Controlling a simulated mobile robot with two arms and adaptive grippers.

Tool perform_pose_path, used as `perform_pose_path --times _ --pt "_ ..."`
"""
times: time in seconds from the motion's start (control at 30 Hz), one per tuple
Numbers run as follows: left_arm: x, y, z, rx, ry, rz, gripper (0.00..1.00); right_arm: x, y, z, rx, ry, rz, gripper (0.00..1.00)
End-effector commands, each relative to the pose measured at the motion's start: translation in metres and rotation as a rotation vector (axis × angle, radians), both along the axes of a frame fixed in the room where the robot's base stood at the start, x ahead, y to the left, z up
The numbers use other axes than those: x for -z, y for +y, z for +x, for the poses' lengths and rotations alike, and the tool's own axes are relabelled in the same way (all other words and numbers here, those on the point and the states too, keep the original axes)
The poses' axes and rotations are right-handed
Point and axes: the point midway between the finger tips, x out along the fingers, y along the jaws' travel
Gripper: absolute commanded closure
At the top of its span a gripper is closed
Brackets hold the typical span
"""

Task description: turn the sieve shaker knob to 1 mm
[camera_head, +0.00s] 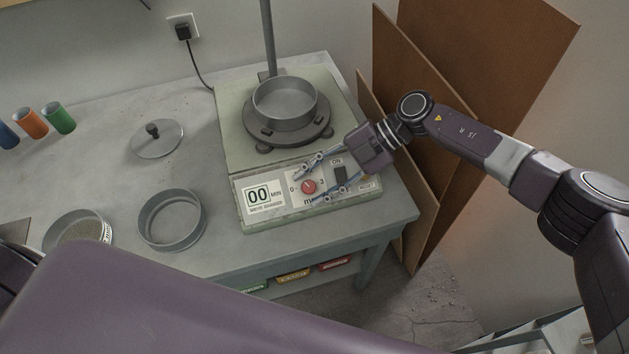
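The sieve shaker (235,150) stands on the bench, with a sloped front panel. Its red round knob (309,186) sits mid-panel, with a 0 to its left and a 3 to its right. The rest of the scale and the lettering below are partly hidden by my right gripper. The knob's exact setting is too small to tell. My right gripper (308,187) reaches in from the right, its fingers spread above and below the knob, with the knob between the tips. It looks open; whether a fingertip touches the knob I cannot tell. My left gripper is out of view.
A display (259,196) reading 00 MIN and a dark ON switch (340,175) flank the knob. A sieve pan (285,103) sits on the shaker. Brown boards (440,185) lean at right.

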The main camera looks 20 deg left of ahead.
Motion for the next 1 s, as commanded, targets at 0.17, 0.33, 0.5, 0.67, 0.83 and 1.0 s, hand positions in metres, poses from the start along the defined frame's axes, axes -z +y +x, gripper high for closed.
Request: perform_pose_path --times 0.17,0.33,0.5,0.67,0.83,1.0 --pt "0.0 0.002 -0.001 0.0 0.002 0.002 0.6 -0.004 -0.004 0.003 0.001 -0.001 0.0 0.6" --pt "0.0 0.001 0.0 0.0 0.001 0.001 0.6 -0.019 -0.022 0.015 0.003 -0.002 -0.001 0.6" --pt "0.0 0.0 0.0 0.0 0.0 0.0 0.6 -0.042 -0.047 0.03 0.002 -0.001 -0.001 0.6" --pt "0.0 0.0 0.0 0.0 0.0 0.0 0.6 -0.059 -0.067 0.043 0.002 -0.001 -0.001 0.6" --pt "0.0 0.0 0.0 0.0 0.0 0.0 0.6 -0.07 -0.079 0.05 0.001 -0.001 0.0 0.6" --pt "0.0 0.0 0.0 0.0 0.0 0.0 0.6 -0.072 -0.082 0.051 0.0 0.0 0.0 0.6"
